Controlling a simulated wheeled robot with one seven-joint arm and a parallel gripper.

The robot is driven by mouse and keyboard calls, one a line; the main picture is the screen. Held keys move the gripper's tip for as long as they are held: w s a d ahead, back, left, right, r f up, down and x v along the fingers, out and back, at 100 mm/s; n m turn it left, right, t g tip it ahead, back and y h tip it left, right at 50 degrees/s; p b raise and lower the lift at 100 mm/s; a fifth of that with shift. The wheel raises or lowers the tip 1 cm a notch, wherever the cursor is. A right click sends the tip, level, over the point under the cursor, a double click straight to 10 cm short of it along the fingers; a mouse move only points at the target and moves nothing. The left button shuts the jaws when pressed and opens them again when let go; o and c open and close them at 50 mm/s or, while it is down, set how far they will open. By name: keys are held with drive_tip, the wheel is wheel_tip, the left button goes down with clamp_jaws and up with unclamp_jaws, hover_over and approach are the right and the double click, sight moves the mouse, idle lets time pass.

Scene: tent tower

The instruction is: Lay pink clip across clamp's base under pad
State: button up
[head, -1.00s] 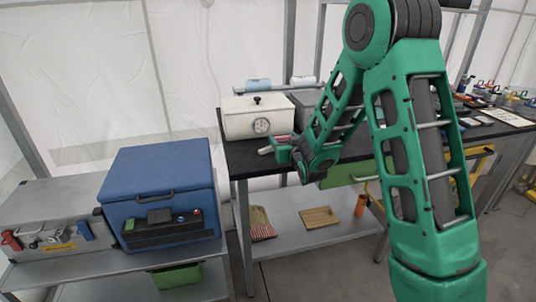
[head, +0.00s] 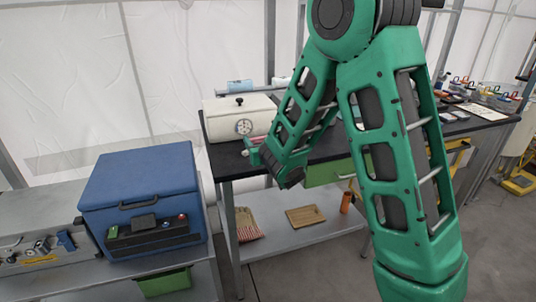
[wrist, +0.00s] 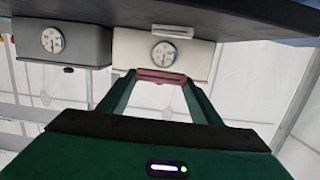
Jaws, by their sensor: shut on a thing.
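A pink clip (wrist: 162,76) is pinched between the fingertips of my gripper (wrist: 160,80) in the wrist view. In the head view my gripper (head: 254,149) is small and partly hidden by my green arm; a bit of pink shows beside it, by the front of the white box on the dark table. At the far left, metal fittings with a blue handle (head: 66,241) sit on a grey unit; they look like clamps, but I cannot make out a base or pad.
A blue cooler box (head: 140,180) stands on the left bench. The white box (head: 236,117) with a dial stands on the dark table; a grey box (wrist: 75,45) with a dial is beside it. A lower shelf (head: 270,238) holds a wooden board. Grey floor is open at right.

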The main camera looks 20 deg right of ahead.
drive_tip(key=w+d+f, duration=0.1)
drive_tip(key=d+f, duration=0.1)
drive_tip(key=d, duration=0.1)
drive_tip(key=w+d+f, duration=0.1)
drive_tip(key=d, duration=0.1)
drive_tip(key=shift+w+f, duration=0.2)
drive_tip(key=shift+w, duration=0.15)
drive_tip(key=shift+f, duration=2.05)
drive_tip(key=o, duration=1)
drive_tip(key=shift+r, duration=0.1)
